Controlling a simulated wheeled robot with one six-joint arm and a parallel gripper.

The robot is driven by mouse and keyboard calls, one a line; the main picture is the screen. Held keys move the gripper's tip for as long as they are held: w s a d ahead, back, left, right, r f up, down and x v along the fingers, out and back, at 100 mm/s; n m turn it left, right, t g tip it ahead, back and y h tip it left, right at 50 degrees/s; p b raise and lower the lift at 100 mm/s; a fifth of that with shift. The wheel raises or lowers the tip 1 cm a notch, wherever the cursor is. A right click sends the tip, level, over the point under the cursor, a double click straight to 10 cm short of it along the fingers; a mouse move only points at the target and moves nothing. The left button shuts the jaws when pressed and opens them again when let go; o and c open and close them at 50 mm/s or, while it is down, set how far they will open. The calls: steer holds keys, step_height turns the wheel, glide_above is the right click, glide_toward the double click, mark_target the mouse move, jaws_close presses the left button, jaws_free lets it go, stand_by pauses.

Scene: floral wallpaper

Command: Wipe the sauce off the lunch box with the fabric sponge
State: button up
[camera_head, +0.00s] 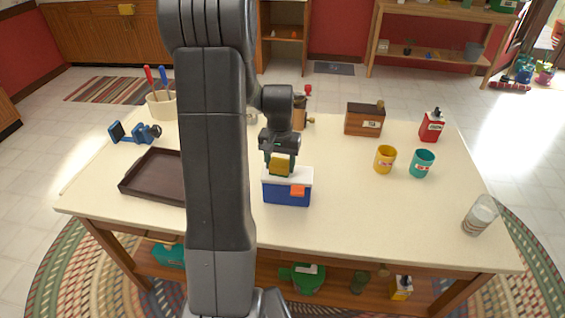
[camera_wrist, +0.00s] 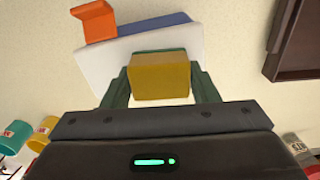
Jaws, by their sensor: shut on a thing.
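The lunch box (camera_head: 287,194) is blue with a white lid and an orange latch, and stands on the table in the middle of the head view. In the wrist view its white lid (camera_wrist: 95,66) and orange latch (camera_wrist: 94,19) show. My gripper (camera_head: 280,165) is directly over the lid. It is shut on the yellow and green fabric sponge (camera_wrist: 160,77), which also shows in the head view (camera_head: 281,166). The sponge is at or just above the lid; I cannot tell if it touches. No sauce is visible on the lid parts in view.
A dark tray (camera_head: 152,174) lies left of the box, partly behind my arm. A yellow mug (camera_head: 385,159), a teal mug (camera_head: 422,163), a red bottle (camera_head: 432,126), a wooden box (camera_head: 364,120) and a glass (camera_head: 481,215) stand to the right.

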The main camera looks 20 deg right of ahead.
steer(key=shift+w+a, duration=0.15)
steer(key=shift+a, duration=0.2)
steer(key=r, duration=0.1)
steer(key=p, duration=0.1)
steer(key=r, duration=0.1)
steer(key=shift+w+a+r, duration=0.2)
steer(key=shift+w+r, duration=0.05)
steer(key=shift+r, duration=0.1)
steer(key=shift+s+d+r+p, duration=0.2)
steer(key=shift+r+p, duration=0.1)
steer(key=shift+p, duration=0.15)
steer(key=shift+r, duration=0.35)
steer(key=shift+r+p, duration=1.7)
steer(key=shift+r, duration=0.4)
steer(key=shift+f, duration=0.1)
